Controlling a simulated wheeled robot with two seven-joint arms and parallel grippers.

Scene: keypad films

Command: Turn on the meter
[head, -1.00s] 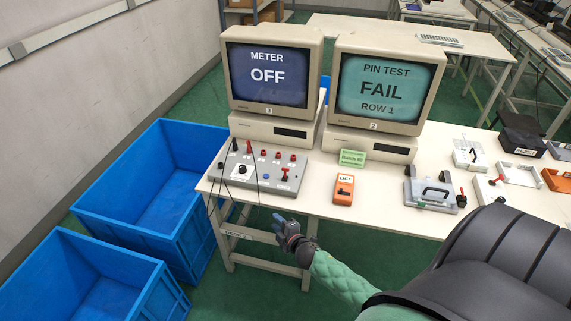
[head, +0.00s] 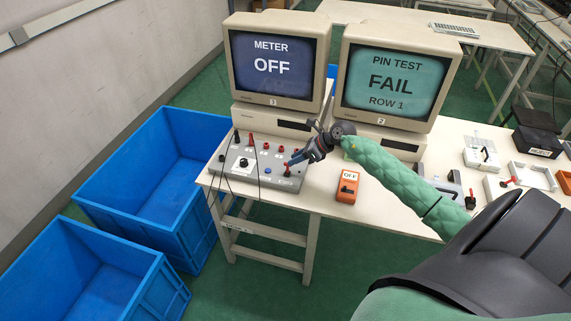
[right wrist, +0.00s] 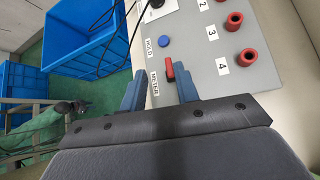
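The grey meter panel (head: 235,180) lies on the table's left end, with a black dial (head: 244,162), red sockets (head: 266,147) and a blue button (head: 267,170). Its red METER switch (head: 287,169) is at the panel's right end; it also shows in the right wrist view (right wrist: 170,71), beside the METER label. My right gripper (head: 296,158) is over that end. In the right wrist view its blue fingers (right wrist: 160,82) are apart, with the switch between them and no clear contact. The left monitor (head: 272,65) reads METER OFF.
The right monitor (head: 396,84) reads PIN TEST FAIL ROW 1. An orange box (head: 347,187) marked OFF sits right of the panel. Black leads (head: 258,165) hang over the panel and table edge. Blue crates (head: 150,190) stand on the floor at left.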

